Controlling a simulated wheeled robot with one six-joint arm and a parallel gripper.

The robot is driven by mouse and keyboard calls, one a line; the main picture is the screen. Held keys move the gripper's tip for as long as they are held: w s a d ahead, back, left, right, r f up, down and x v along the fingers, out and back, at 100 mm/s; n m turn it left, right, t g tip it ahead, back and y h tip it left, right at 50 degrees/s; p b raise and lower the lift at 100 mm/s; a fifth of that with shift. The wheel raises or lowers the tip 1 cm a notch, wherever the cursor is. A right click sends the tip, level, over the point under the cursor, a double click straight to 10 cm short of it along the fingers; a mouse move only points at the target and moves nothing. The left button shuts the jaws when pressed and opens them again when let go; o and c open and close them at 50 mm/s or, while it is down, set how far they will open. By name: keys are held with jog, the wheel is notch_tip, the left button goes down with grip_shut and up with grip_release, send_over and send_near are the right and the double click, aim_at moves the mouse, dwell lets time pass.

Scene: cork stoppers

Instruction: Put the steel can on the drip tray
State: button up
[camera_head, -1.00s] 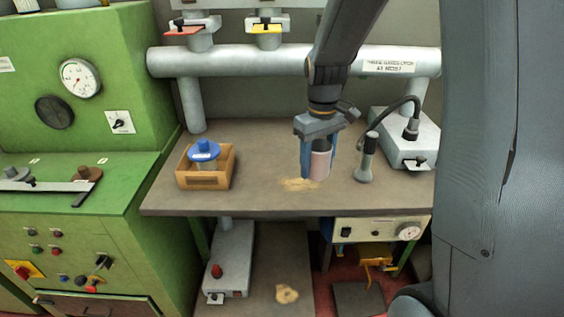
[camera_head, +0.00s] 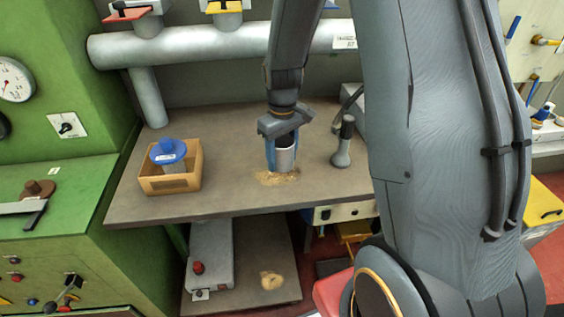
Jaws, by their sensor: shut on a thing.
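The steel can (camera_head: 285,159) is a grey, shiny cylinder with a dark top. My gripper (camera_head: 284,146) points down and is shut on it, with blue fingers at its sides. The can is upright, at or just above a tan patch (camera_head: 277,178) on the bench; I cannot tell whether it touches. I cannot tell which thing is the drip tray; nothing in view is clearly one.
A wooden box (camera_head: 170,184) with a blue-lidded item (camera_head: 167,153) stands on the bench (camera_head: 230,195) to the left. A grey hand tool (camera_head: 343,145) stands close on the right. Bench between box and can is clear. My arm hides the right side.

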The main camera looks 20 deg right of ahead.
aim_at(282, 164)
jog(key=shift+f, duration=1.4)
jog(key=o, duration=1.1)
jog(key=shift+f, duration=0.1)
jog(key=shift+c, duration=0.2)
